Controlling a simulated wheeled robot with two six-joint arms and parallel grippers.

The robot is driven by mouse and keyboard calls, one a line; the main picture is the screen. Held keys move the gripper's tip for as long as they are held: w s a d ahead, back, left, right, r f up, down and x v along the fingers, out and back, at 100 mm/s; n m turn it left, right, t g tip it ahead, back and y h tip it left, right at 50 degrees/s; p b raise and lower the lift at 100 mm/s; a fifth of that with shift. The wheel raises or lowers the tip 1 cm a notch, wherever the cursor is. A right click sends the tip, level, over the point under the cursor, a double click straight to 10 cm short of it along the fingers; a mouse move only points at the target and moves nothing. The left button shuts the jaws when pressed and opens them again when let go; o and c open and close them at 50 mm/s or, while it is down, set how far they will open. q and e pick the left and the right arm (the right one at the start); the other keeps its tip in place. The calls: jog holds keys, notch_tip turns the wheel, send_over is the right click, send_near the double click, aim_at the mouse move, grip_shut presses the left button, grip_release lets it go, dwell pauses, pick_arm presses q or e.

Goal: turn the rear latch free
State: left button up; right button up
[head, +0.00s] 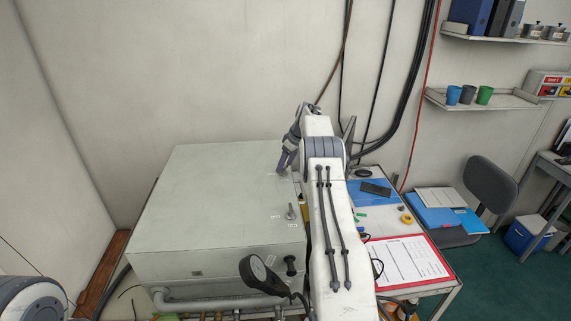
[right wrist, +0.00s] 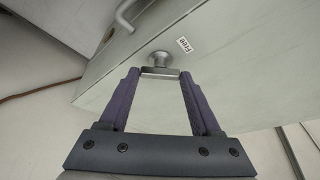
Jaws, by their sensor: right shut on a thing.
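The pale grey-green panel box (head: 215,200) stands left of centre in the head view. My right gripper (head: 283,170) reaches down to the rear of its lid near the right edge. In the right wrist view the right gripper (right wrist: 160,74) is shut on the rear latch (right wrist: 160,58), a small metal piece with a rounded end. A label reading "Free" (right wrist: 184,44) is beside the latch. In the head view the gripper mostly hides this latch. The front latch (head: 290,212) stands upright on the lid, nearer me. My left gripper is out of view.
A metal handle (right wrist: 125,14) shows in the wrist view. Right of my arm, a table holds a red-edged clipboard (head: 408,261). Cables hang on the wall behind.

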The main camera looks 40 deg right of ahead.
jog(key=shift+w+d+n, duration=0.1)
jog(key=shift+d+n, duration=0.05)
jog(key=shift+n, duration=0.35)
jog(key=shift+y, duration=0.3)
jog(key=o, duration=1.4)
